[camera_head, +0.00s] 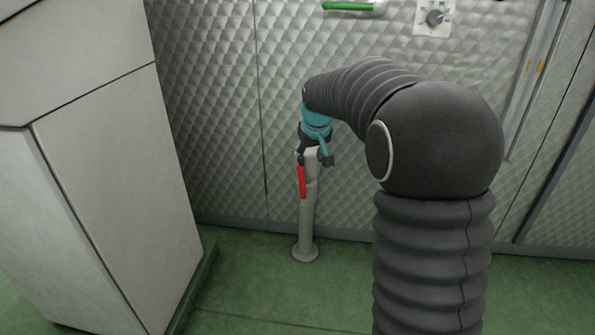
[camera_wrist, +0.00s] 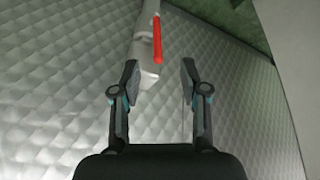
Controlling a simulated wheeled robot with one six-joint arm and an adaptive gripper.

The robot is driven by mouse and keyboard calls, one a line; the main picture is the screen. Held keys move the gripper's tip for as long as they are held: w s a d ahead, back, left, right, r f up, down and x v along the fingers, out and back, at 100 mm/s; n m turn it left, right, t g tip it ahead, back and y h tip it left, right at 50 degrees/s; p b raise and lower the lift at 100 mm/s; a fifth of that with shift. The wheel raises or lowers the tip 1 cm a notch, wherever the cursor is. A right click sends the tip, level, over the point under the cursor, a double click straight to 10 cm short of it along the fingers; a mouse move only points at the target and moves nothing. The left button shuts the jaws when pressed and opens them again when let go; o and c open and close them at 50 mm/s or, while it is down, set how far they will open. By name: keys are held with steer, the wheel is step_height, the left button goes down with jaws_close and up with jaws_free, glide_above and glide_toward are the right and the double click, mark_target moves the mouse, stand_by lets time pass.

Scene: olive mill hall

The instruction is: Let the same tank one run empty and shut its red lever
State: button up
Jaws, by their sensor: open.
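The red lever (camera_head: 302,182) lies along a grey upright pipe (camera_head: 307,215), near its upper end, and points down. My gripper (camera_head: 317,156) is at the top of this pipe, in front of the quilted metal wall (camera_head: 215,110). In the wrist view the red lever (camera_wrist: 157,40) shows beyond the fingertips, roughly between them. The grey pipe end (camera_wrist: 148,76) also shows between the fingers of my gripper (camera_wrist: 159,82), which are apart and hold nothing. I cannot tell how far the lever is from the fingertips. Any flow from the pipe is not visible.
A pale cabinet (camera_head: 125,180) stands close on the left. A strip with yellow marks (camera_head: 530,80) runs up the right. The green floor (camera_head: 260,300) in front is clear.

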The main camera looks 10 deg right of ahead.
steer(key=p, duration=0.1)
glide_toward(302, 176)
steer(key=x, duration=1.2)
jaws_close()
